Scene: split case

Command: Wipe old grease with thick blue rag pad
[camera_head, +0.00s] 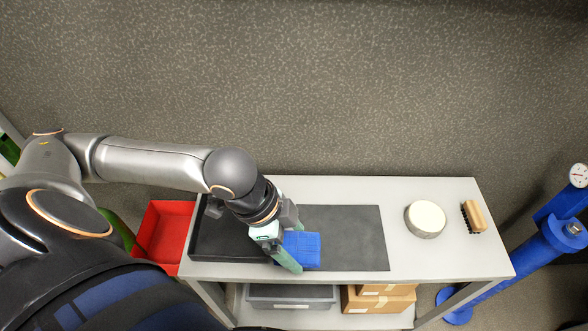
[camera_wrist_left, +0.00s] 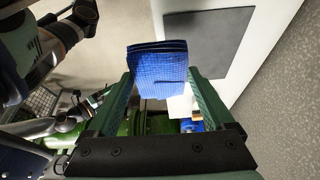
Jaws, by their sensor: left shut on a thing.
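The thick blue rag pad (camera_head: 303,249) is held in my left gripper (camera_head: 287,247), over the left part of the dark flat mat (camera_head: 352,240) on the table. In the left wrist view the layered pad (camera_wrist_left: 158,70) sits between the two green fingers of the left gripper (camera_wrist_left: 160,80), which are shut on it. Its far end extends past the fingertips, and the mat (camera_wrist_left: 210,40) shows beyond. I cannot tell whether the pad touches the mat. No grease can be made out. My right gripper is not seen.
A black tray (camera_head: 210,238) lies at the table's left end. A round tin with a cream top (camera_head: 425,217) and a wooden brush (camera_head: 474,216) stand at the right. A red bin (camera_head: 163,232) is left of the table (camera_head: 450,263); a blue pump (camera_head: 560,235) is at the right.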

